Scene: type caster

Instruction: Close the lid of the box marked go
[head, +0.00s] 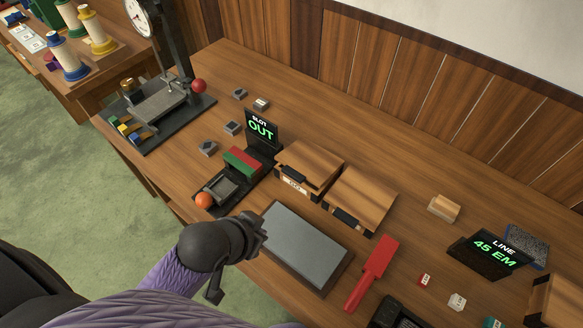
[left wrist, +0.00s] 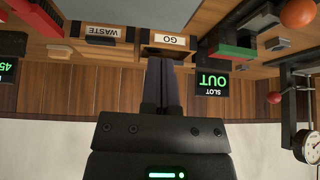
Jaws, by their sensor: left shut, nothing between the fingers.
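The box marked GO is the left of two wooden boxes in the head view, beside the OUT sign. Its wooden lid (head: 313,160) lies over the top, with a dark pull at the front edge. In the left wrist view, which is upside down, its white GO label (left wrist: 169,40) shows with a dark gap between label and lid; I cannot tell how far the lid is raised. My left gripper (head: 259,233) is shut and empty, in front of the box and apart from it. Its fingers (left wrist: 163,70) point towards GO. My right gripper is out of view.
The similar WASTE box (head: 362,196) stands right of GO. A grey slab (head: 305,244) lies in front of both, with a red paddle (head: 374,272) to its right. The SLOT OUT sign (head: 261,128) and a red-green block (head: 243,161) stand left of GO.

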